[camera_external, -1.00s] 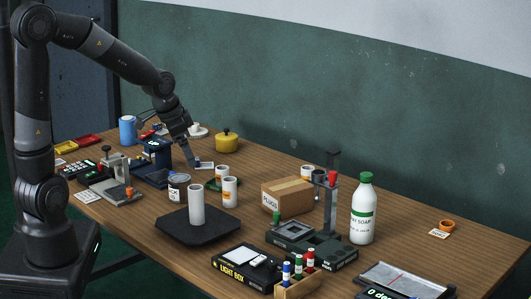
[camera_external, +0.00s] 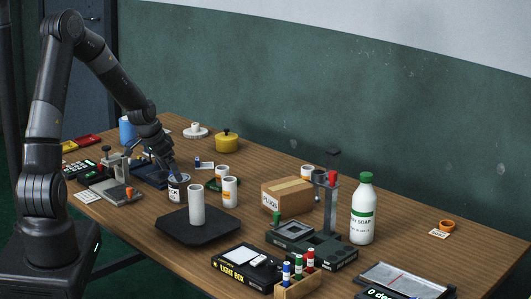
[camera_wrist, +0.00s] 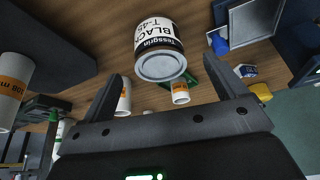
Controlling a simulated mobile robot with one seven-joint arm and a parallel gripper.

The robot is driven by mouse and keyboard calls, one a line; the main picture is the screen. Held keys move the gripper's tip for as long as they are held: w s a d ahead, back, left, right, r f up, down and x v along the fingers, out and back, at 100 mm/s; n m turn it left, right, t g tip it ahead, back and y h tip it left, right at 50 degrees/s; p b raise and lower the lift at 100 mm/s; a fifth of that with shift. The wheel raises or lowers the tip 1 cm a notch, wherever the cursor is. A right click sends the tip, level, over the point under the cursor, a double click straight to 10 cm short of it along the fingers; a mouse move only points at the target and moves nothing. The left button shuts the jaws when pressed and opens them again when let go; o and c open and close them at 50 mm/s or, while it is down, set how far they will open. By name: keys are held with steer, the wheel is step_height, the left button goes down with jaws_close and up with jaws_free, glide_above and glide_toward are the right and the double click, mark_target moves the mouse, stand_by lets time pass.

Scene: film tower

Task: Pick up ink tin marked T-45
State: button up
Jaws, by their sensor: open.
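The ink tin (camera_wrist: 158,40) has a white label reading "BLACK" and "T-45" and a grey metal end. In the wrist view it is in front of my gripper (camera_wrist: 168,88), beyond the fingertips and roughly between them. The jaws are open with nothing between them. In the external view the tin (camera_external: 175,187) stands on the table, and my gripper (camera_external: 173,170) is just above and against it in the picture, partly hiding it. Whether they touch I cannot tell.
White cylinders (camera_external: 230,192) with orange bands stand to the right of the tin. A white cylinder (camera_external: 196,204) on a black plate is in front. A dark blue device (camera_external: 148,172) is close on the left. A yellow pot (camera_external: 227,141) stands behind.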

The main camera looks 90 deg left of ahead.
mark_target(180, 186)
steer(key=shift+x, duration=4.05)
steer(key=shift+c, duration=0.4)
steer(key=shift+r, duration=0.1)
steer(key=c, duration=1.2)
